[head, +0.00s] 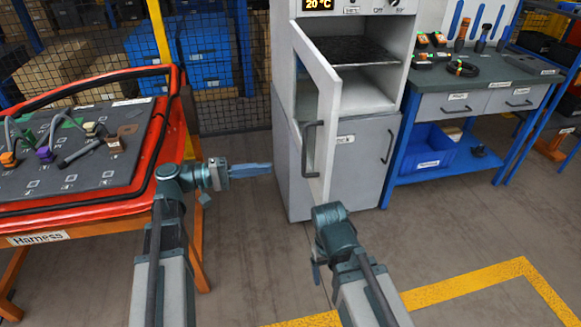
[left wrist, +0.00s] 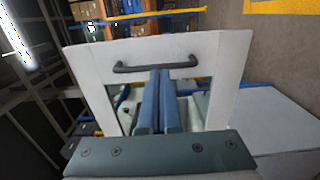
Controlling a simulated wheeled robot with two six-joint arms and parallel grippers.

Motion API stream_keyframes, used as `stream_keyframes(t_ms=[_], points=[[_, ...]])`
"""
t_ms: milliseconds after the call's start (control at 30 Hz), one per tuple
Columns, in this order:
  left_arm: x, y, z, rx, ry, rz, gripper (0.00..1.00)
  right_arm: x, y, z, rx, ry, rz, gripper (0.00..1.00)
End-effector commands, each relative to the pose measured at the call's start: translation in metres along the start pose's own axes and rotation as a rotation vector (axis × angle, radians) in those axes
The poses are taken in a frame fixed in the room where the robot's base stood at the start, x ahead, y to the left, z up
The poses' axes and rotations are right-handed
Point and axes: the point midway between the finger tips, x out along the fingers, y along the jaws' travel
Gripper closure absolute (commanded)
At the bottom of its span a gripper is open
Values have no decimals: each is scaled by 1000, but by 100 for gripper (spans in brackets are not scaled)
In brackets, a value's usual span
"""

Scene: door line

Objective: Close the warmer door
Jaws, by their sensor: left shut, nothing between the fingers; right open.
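The warmer (head: 353,17) is a pale cabinet with a 20 °C display. Its white, windowed door (head: 324,72) stands open, swung out from the left side of the opening, so the inner rack (head: 350,50) shows. The dark door handle (head: 310,150) is on the outer face, which faces left. My left gripper (head: 270,169) is shut and empty, left of the door and apart from it in the head view. In the left wrist view its fingers (left wrist: 160,75) point at the door (left wrist: 215,75), close to the handle (left wrist: 155,65); contact cannot be told. My right gripper (head: 316,272) is low in front of the warmer, mostly hidden by its arm.
A red-rimmed harness board (head: 85,150) on an orange stand is at the left. A grey-topped workbench (head: 490,80) with a blue bin (head: 428,150) stands at the right. A mesh fence and blue crates (head: 205,65) are behind. The floor in front is clear, with yellow tape.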

Motion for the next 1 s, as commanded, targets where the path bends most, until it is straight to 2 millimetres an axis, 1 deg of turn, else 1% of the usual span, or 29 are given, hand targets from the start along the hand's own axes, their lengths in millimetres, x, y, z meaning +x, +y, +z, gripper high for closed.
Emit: stream_keyframes(t_ms=[167,400,600,800,1000], points=[[31,0,2,0,-5,-1,100,0,0,0,0,0,0,20],[81,-1,1,0,-6,-2,100,0,0,0,0,0,0,20],[113,-1,1,0,-4,-2,100,0,0,0,0,0,0,20],[130,-1,0,0,-1,-2,100,0,0,0,0,0,0,20],[134,-1,0,0,0,-2,100,0,0,0,0,0,0,20]])
